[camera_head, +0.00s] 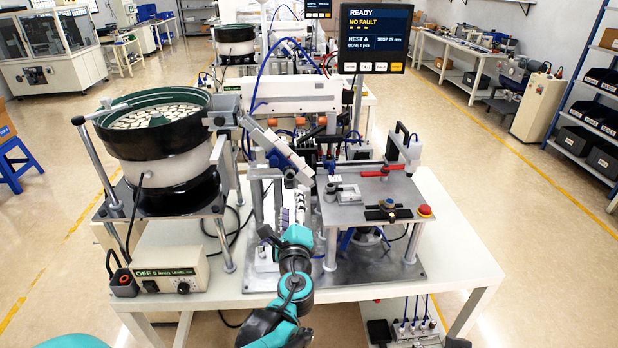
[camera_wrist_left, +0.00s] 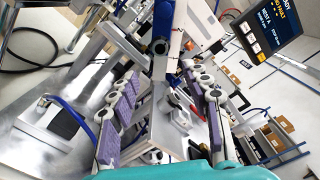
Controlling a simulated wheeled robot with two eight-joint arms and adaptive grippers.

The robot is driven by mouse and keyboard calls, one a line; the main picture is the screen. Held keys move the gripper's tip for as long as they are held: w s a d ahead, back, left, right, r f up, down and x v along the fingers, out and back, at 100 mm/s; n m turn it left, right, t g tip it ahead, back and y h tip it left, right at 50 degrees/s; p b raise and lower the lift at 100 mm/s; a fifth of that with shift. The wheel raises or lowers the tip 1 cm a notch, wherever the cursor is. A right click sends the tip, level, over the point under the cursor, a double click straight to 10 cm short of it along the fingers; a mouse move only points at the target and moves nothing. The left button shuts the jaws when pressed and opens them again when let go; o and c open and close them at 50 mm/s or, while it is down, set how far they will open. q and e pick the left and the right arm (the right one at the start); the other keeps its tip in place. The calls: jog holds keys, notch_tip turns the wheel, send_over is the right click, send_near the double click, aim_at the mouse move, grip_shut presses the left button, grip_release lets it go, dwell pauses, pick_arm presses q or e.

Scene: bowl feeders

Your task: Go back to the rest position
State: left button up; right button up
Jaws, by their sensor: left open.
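My left gripper (camera_head: 292,213) is in front of the feeder station, just left of its metal work plate (camera_head: 368,212). In the left wrist view my left gripper (camera_wrist_left: 165,80) shows two spread fingers with purple pads and nothing held between them. The linear chute (camera_head: 278,150) from the bowl feeder is just beyond the gripper. My right gripper is not in view.
The green-rimmed bowl feeder (camera_head: 155,125) with white parts stands at left above a control box (camera_head: 168,270). A display (camera_head: 375,38) reads READY, NO FAULT. A red button (camera_head: 425,211) sits on the plate's right corner. The white table's right front (camera_head: 450,262) is clear.

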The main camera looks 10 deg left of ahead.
pick_arm(q)
jog(key=s+a+f+n+g, duration=0.55)
jog(key=s+a+n, duration=0.25)
jog(key=s+n, duration=0.25)
jog(key=s+d+f+n+g+h, duration=0.2)
jog(key=s+d+f+n, duration=0.1)
jog(key=s+n, duration=0.2)
jog(key=s+d+f+n+g+h, duration=0.3)
jog(key=s+d+n, duration=0.1)
jog(key=s, duration=0.4)
jog(key=shift+s+d+f+n, duration=0.2)
jog(key=shift+s+n, duration=0.2)
jog(key=shift+n, duration=0.45)
